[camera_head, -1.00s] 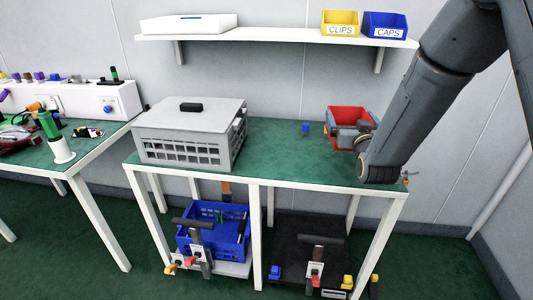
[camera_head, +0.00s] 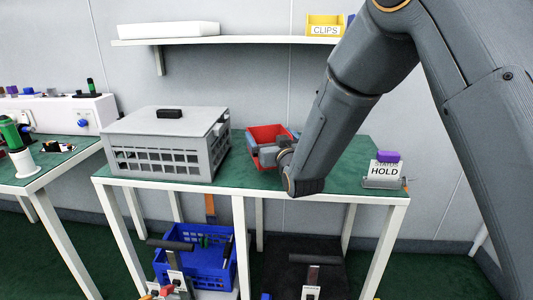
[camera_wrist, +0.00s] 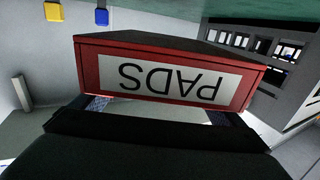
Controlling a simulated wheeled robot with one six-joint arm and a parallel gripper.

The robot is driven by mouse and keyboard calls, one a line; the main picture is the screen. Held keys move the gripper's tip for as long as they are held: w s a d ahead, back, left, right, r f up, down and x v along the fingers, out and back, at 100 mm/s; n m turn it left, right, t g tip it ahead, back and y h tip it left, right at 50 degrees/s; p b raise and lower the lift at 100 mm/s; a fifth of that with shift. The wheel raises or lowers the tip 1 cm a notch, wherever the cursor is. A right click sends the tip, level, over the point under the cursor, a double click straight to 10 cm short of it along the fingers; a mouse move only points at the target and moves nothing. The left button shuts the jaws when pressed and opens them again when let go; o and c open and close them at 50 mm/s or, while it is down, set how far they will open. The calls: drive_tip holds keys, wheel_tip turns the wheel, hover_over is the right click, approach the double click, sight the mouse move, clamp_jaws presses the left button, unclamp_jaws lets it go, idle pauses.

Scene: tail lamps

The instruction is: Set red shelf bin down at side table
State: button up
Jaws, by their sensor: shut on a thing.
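The red shelf bin (camera_head: 268,133) is in my gripper (camera_head: 272,154) over the green-topped side table (camera_head: 340,165). In the head view it is just right of the grey crate, partly hidden by my gripper and arm. In the wrist view the red bin (camera_wrist: 170,75) fills the middle, its white PADS label upside down. My gripper (camera_wrist: 160,112) is shut on it; the fingers are mostly hidden beneath the bin. I cannot tell whether the bin touches the table.
A lidded grey crate (camera_head: 165,145) stands on the table's left part. A HOLD status sign (camera_head: 385,172) with a purple block stands at the right end. A wall shelf (camera_head: 230,39) carries a yellow CLIPS bin (camera_head: 324,25). A blue crate (camera_head: 195,258) is below.

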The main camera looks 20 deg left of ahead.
drive_tip(key=shift+f, duration=2.45)
drive_tip(key=shift+f, duration=0.15)
drive_tip(key=o, duration=0.8)
drive_tip(key=shift+s+d, duration=0.1)
drive_tip(key=v, duration=1.1)
drive_tip(key=shift+s+d, duration=0.2)
drive_tip(key=shift+s, duration=0.15)
drive_tip(key=shift+d, duration=0.1)
